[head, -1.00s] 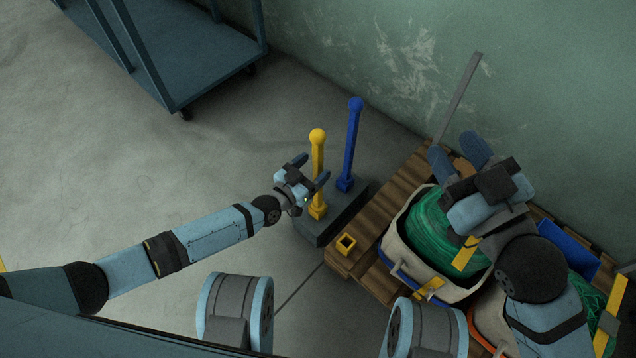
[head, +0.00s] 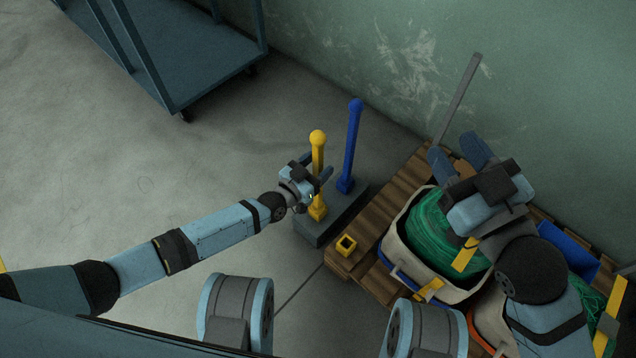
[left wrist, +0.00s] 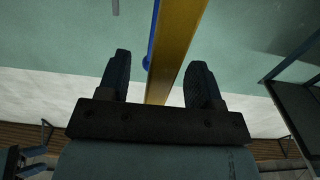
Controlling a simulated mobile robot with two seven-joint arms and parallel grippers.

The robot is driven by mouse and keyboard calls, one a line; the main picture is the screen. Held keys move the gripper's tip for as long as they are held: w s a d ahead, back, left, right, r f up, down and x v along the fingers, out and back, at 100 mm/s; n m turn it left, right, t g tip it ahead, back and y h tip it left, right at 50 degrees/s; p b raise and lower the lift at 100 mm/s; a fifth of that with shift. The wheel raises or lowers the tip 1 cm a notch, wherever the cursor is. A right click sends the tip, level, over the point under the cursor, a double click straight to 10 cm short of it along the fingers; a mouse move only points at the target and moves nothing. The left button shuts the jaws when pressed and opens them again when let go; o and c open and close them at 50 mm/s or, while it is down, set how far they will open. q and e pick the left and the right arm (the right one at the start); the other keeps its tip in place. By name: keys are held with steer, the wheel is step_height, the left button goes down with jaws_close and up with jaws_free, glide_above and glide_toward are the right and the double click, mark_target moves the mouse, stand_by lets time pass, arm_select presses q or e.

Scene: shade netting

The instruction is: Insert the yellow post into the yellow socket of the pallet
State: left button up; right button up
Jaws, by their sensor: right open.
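The yellow post (head: 318,155), topped by a round knob, stands upright in a dark grey block (head: 313,236) on the floor. My left gripper (head: 316,168) is at the post's middle height, with one finger on each side. In the left wrist view, the open fingers (left wrist: 158,82) straddle the yellow post (left wrist: 178,45), with a gap showing at the left finger. The yellow socket (head: 346,245) is a small square frame at the near left corner of the wooden pallet (head: 405,178). My right gripper (head: 458,155) is open and empty above the pallet.
A blue post (head: 351,145) stands in the same block, just right of the yellow one. A cream crate with green netting (head: 432,235) fills much of the pallet. A grey pole (head: 460,98) rises at its far corner. A blue cart (head: 205,65) stands back left.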

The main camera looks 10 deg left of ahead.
mark_target(315, 153)
arm_select(q)
jaws_close()
steer(key=shift+r, duration=0.25)
steer(key=shift+r+p, duration=0.8)
steer(key=shift+p, duration=0.2)
steer(key=shift+r, duration=0.2)
steer(key=shift+r+p, duration=0.75)
steer(key=shift+p, duration=0.2)
steer(key=shift+r, duration=0.1)
steer(key=shift+r+p, duration=1.15)
